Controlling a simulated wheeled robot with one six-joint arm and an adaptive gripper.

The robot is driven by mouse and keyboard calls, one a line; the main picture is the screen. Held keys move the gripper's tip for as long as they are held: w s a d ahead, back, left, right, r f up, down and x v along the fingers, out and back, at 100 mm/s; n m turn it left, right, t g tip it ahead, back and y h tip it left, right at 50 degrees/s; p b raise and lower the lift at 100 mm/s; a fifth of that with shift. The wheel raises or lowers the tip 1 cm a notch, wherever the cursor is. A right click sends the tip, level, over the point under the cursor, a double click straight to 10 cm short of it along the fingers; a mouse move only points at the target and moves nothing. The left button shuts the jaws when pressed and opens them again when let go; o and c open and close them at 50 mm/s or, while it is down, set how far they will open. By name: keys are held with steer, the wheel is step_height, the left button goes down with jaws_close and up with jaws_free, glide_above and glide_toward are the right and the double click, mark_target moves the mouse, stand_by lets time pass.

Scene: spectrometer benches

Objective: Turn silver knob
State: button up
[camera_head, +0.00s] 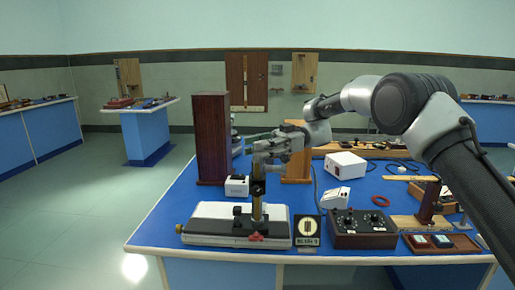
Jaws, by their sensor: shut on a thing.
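A bench instrument with a white base (205,224) stands at the front left of the blue-topped bench (163,222). A brass-coloured upright (257,207) rises from it, with black fittings and a red part (256,237) low at the front. My gripper (258,184) points down at the top of this upright. It is shut on a part there, which the fingers mostly hide. I cannot make out a silver knob clearly, so I cannot tell whether the held part is that knob.
A tall dark wooden box (212,138) stands close behind the instrument. Free floor lies left.

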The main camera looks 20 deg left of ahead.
steer(key=shift+n+g+h, duration=0.5)
steer(key=shift+h, duration=0.1)
steer(key=o, duration=1)
steer(key=shift+o, duration=0.2)
steer(key=shift+r, duration=0.1)
step_height(320, 180, up, 10)
steer(key=shift+f, duration=0.1)
